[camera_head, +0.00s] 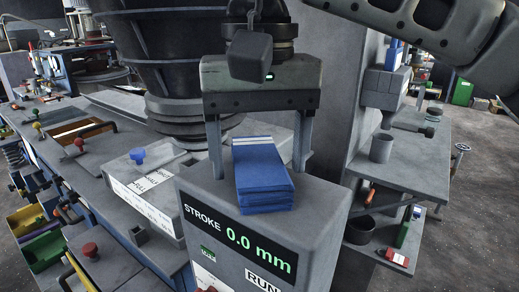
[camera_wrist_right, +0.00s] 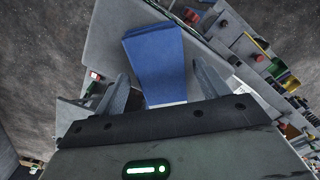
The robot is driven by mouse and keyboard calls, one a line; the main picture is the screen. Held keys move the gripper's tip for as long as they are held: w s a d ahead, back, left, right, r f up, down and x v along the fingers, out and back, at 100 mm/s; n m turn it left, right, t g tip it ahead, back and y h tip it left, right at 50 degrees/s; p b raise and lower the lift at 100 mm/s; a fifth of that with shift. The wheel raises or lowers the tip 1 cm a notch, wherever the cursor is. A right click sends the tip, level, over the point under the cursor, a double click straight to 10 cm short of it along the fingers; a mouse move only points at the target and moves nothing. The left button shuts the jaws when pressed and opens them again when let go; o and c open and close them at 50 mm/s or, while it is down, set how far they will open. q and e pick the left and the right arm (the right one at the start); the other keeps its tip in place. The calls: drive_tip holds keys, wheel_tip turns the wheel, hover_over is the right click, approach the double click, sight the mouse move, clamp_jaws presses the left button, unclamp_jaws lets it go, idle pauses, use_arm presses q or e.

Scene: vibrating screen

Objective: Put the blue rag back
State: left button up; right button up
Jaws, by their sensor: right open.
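The blue rag (camera_head: 262,180) is a folded stack with pale stripes near its far edge. It lies on top of the grey control box (camera_head: 322,222) with the "STROKE 0.0 mm" display. My right gripper (camera_head: 258,172) points down over the box, just behind the rag in the head view. Its fingers are spread wide, one to each side of the rag. In the right wrist view the rag (camera_wrist_right: 155,60) shows ahead and between the open fingers (camera_wrist_right: 159,72), with gaps at both sides, so it is not gripped. My left gripper is out of view.
A dark round machine (camera_head: 160,50) stands behind, left of the gripper. A grey bench with a blue knob (camera_head: 137,155) and levers runs along the left. A grey column (camera_head: 345,85) stands close right.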

sight(260, 161)
wheel_tip(260, 161, up, 12)
drive_tip(key=p, duration=0.2)
idle(0.4)
